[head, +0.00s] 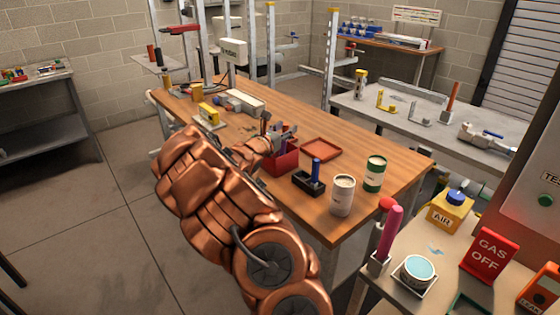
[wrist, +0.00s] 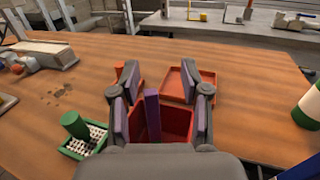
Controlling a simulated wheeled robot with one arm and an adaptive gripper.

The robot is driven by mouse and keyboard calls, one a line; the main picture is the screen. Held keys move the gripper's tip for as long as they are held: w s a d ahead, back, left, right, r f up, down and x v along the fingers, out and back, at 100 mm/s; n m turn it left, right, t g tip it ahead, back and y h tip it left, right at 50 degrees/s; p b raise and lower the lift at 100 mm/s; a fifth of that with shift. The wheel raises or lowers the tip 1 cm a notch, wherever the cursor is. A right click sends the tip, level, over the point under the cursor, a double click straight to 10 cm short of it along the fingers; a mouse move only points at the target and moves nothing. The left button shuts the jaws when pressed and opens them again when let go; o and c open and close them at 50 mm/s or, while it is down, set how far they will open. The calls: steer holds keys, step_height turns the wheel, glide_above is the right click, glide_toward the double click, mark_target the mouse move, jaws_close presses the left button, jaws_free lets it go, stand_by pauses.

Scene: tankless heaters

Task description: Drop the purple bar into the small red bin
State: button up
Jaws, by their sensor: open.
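The small red bin (head: 284,164) stands on the wooden table, and in the wrist view the bin (wrist: 178,126) lies directly ahead of my gripper (wrist: 162,82). The purple bar (wrist: 152,115) is roughly upright between my spread fingers, within the bin's outline; its lower end is hidden by my gripper body. The fingers are open, with visible gaps between them and the bar. In the head view, my gripper (head: 277,137) is over the bin, and the bar cannot be told apart clearly there.
A shallow red tray (head: 322,149) lies just beyond the bin. A blue-handled tool in a black holder (head: 312,182), a white can (head: 342,195) and a green-and-white can (head: 375,174) stand to the right. A green cylinder (wrist: 75,124) sits left in the wrist view.

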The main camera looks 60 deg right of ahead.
steer(key=a, duration=1.2)
steer(key=shift+s, duration=0.25)
stand_by(0.4)
